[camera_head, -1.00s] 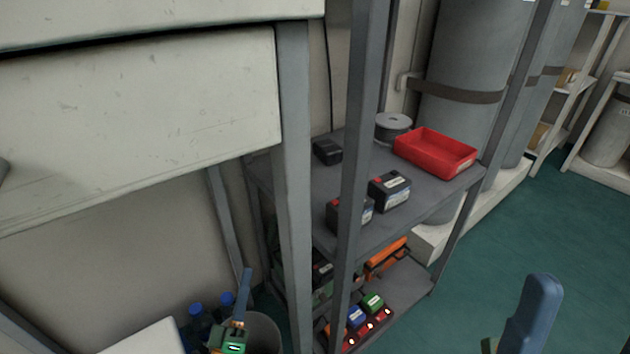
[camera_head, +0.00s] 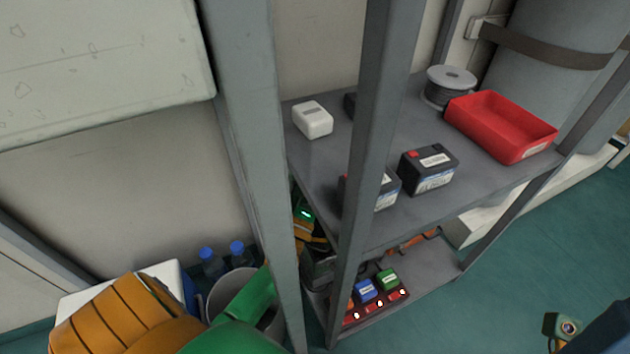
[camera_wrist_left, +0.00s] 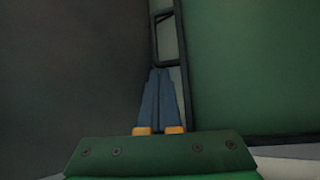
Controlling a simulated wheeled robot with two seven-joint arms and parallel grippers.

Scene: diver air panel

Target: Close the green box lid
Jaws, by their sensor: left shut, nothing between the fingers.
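A broad green panel (camera_wrist_left: 250,65), probably the green box lid, fills the right side of the left wrist view. A dark looped frame or handle (camera_wrist_left: 181,60) runs along its left edge. My left gripper (camera_wrist_left: 160,76) is shut with its blue fingers together and empty, beside that dark frame; I cannot tell whether they touch. In the head view my left wrist (camera_head: 306,216) shows partly between the shelf posts under the upper shelf, and the box is not clearly visible there. Part of my right gripper (camera_head: 608,332) shows at the bottom right corner; its fingertips cannot be made out.
The upper shelf (camera_head: 325,165) holds a red tray (camera_head: 500,125), a cable spool (camera_head: 450,85), dark batteries (camera_head: 428,170) and a white box (camera_head: 312,120). Grey posts (camera_head: 360,150) stand in front. Blue and green blocks (camera_head: 365,290) sit on the lower shelf.

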